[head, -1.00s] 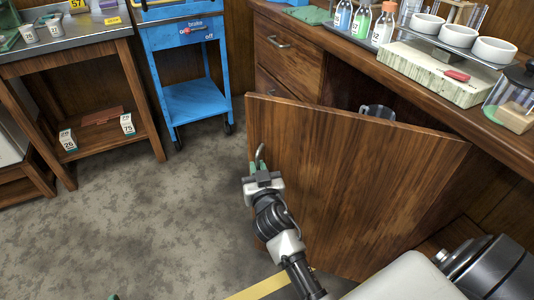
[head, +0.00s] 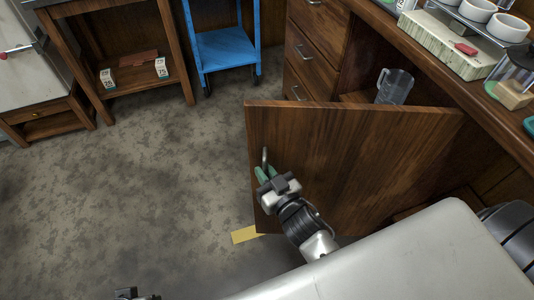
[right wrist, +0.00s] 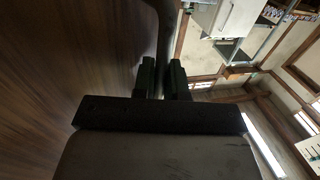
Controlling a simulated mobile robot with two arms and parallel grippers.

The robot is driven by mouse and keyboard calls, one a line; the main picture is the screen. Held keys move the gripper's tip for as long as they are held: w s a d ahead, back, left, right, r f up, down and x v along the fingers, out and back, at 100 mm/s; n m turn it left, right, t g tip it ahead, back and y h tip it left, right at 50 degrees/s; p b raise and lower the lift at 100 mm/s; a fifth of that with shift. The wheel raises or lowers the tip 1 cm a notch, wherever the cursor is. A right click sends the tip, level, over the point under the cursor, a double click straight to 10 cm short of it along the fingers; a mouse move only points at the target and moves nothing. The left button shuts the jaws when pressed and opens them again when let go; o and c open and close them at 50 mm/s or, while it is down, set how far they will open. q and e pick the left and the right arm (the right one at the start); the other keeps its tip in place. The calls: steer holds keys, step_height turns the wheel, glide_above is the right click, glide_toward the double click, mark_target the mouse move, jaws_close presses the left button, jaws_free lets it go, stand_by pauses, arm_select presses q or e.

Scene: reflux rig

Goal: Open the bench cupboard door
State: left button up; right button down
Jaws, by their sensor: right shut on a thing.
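The cupboard door (head: 350,160) is a brown wooden panel standing swung out from the bench, with the cupboard opening showing behind it. Its metal handle (head: 264,157) is near the door's free left edge. My right gripper (head: 264,173) is shut on the handle, its green fingertips on either side of it. In the right wrist view, the dark fingers (right wrist: 162,78) close around the handle bar (right wrist: 166,35), with the door's face (right wrist: 70,60) at left. A small part of what seems my left gripper (head: 130,294) shows at the bottom edge; its fingers are not clear.
Drawers (head: 312,50) are left of the opening. The bench top above holds a pale block (head: 450,42) and white bowls (head: 508,27). The blue cart (head: 226,48) stands behind; the floor at left is clear.

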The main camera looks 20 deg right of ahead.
arm_select(q)
steer(key=s+f+p, duration=0.3)
steer(key=f, duration=0.7)
steer(key=s+f+g+p, duration=0.1)
steer(key=s+f+p, duration=0.2)
steer(key=f, duration=0.8)
steer(key=shift+s+a+f+g, duration=0.3)
steer(key=shift+s+a, duration=0.1)
steer(key=shift+s, duration=0.2)
arm_select(e)
steer(key=s+a+n+g+y, duration=0.1)
steer(key=s+n+g+y, duration=0.2)
steer(key=s, duration=1.7)
steer(key=shift+s+a+n+y, duration=0.2)
steer(key=shift+n+y, duration=1)
steer(key=shift+y, duration=1.1)
steer(key=c, duration=1.5)
jaws_free()
steer(key=shift+o, duration=0.2)
arm_select(q)
steer(key=shift+s+a+f+p, duration=0.1)
steer(key=shift+s+f+p, duration=0.25)
steer(key=shift+s, duration=0.1)
arm_select(e)
steer(key=v, duration=1)
steer(key=shift+s+d, duration=0.25)
steer(key=shift+d, duration=0.1)
